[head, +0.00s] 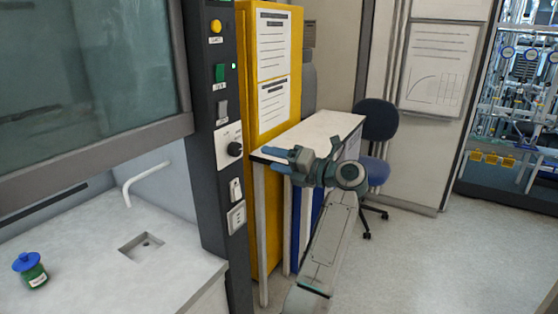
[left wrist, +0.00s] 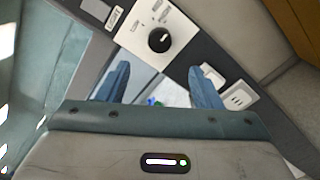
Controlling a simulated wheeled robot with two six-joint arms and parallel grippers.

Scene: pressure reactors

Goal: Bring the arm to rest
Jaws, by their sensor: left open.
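My left arm reaches up from the bottom middle of the head view. Its gripper (head: 270,160) points to the left, with its two blue fingers apart and nothing between them. It is in front of the white-topped table and to the right of the dark control column. In the left wrist view the two blue fingers of the gripper (left wrist: 160,82) stand apart, with the control panel beyond them. My right gripper is in neither view.
A fume hood worktop (head: 95,262) holds a green jar with a blue lid (head: 30,270). The dark control column (head: 220,130) stands by a yellow cabinet (head: 250,210). Behind my gripper are a white-topped table (head: 325,124) and a blue chair (head: 379,120). Floor at right is clear.

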